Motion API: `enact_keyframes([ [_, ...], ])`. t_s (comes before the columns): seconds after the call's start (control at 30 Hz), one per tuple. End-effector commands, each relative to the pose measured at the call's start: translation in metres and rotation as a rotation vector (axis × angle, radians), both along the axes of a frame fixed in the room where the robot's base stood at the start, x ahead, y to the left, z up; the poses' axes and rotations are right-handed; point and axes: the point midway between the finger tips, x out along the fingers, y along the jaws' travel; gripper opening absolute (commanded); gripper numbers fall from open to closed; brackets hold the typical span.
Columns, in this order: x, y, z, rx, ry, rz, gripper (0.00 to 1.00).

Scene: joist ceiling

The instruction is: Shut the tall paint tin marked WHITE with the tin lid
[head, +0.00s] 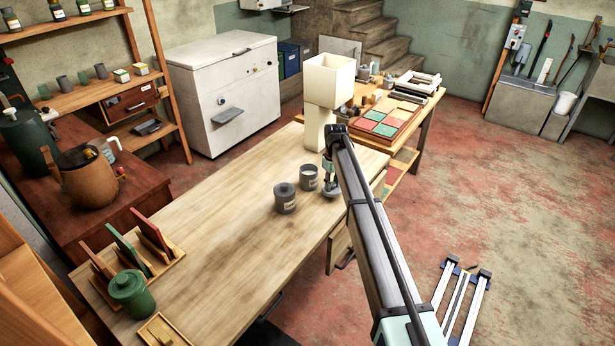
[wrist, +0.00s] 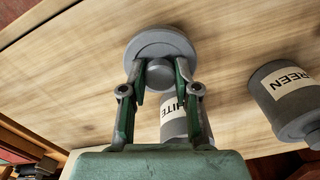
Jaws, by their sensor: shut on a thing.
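My gripper (wrist: 160,76) is shut on the knob of the round grey tin lid (wrist: 160,47), with one finger on each side. In the head view my gripper (head: 329,178) is just right of the WHITE tin (head: 309,180), and the lid (head: 331,193) is under its fingers. I cannot tell the lid's exact height above the bench. The grey WHITE tin stands upright with its top open; in the wrist view its label (wrist: 172,107) shows partly between the fingers, the rest hidden. The lid is apart from the tin.
A similar grey tin marked GREEN (wrist: 285,95), with a lid on, stands beside the WHITE tin; it shows in the head view (head: 286,198). A cream block-shaped stand (head: 328,82) is at the bench's far end. A green pot (head: 131,294) is at the near left. The bench middle (head: 225,205) is clear.

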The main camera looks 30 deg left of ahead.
Motion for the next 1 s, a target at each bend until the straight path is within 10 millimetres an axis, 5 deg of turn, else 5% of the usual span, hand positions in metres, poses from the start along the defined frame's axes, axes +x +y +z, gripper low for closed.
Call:
enact_keyframes([
  [0.53,0.0,0.0,0.007,0.001,0.0,0.0,0.0],
  [1.0,0.0,0.0,0.048,0.0,-0.001,0.0,0.0],
])
